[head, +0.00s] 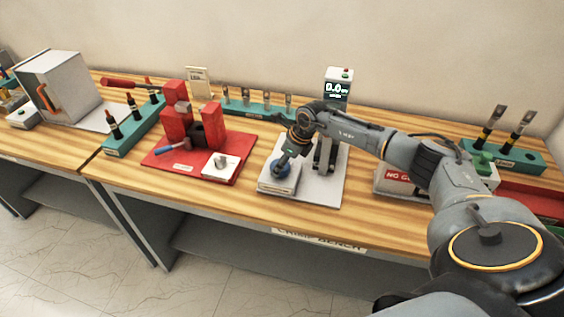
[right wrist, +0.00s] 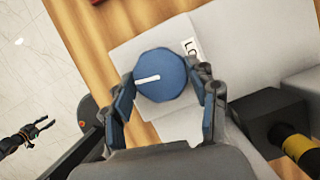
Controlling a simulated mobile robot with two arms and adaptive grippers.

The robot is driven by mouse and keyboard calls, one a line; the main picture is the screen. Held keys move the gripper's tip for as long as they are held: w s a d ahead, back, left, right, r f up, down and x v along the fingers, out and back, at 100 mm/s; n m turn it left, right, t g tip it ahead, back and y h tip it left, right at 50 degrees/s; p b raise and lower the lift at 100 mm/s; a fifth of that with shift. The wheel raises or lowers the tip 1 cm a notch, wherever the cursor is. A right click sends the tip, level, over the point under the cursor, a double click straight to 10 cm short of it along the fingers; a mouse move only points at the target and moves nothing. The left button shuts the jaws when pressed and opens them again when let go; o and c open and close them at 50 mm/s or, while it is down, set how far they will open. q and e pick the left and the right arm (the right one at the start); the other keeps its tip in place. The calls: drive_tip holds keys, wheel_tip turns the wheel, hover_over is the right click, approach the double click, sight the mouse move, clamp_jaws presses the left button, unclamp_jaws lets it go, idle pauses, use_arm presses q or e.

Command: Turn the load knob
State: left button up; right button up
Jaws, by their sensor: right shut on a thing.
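The load knob (right wrist: 162,76) is a round blue dial with a white pointer line on top, set on a pale box (right wrist: 125,50). In the right wrist view the pointer lies nearly level across its left half. The knob also shows in the head view (head: 281,168), partly behind my arm. My right gripper (right wrist: 167,92) is shut on the knob, one finger on each side of it. A white label starting "LO" (right wrist: 191,47) is beside the knob, partly hidden by a finger. My left gripper (right wrist: 42,126) shows small at the left of the right wrist view, its fingers apart and empty over the floor.
A red fixture (head: 178,128) stands to the left. A teal rack (head: 262,110) is behind. Clear bench lies along the front edge.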

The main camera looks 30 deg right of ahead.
drive_tip(key=m+h, duration=0.1)
drive_tip(key=m, duration=0.2)
drive_tip(key=shift+a+m, duration=0.1)
drive_tip(key=shift+m, duration=0.2)
drive_tip(key=m+h, duration=0.1)
drive_tip(key=m+b, duration=0.1)
drive_tip(key=m, duration=0.1)
drive_tip(key=shift+a+f+m+t+h, duration=0.1)
drive_tip(key=shift+m+t+h, duration=0.2)
drive_tip(key=shift+h, duration=0.1)
drive_tip(key=m+h+b, duration=0.1)
drive_tip(key=m+b, duration=0.1)
drive_tip(key=shift+a+m, duration=0.1)
drive_tip(key=shift+m, duration=0.2)
drive_tip(key=m+h+b, duration=0.1)
drive_tip(key=m+b, duration=0.2)
drive_tip(key=shift+w+m+g+b, duration=0.1)
drive_tip(key=shift+m+g+b, duration=0.25)
drive_tip(key=shift+m+g, duration=0.05)
drive_tip(key=m+g+h+b, duration=0.1)
drive_tip(key=m+b, duration=0.1)
drive_tip(key=m, duration=0.1)
drive_tip(key=shift+a, duration=0.1)
drive_tip(key=shift+m+g+h+b, duration=0.3)
drive_tip(key=shift+m+b, duration=0.5)
drive_tip(key=shift+m, duration=0.5)
drive_tip(key=o, duration=1.2)
drive_tip(key=shift+c, duration=0.2)
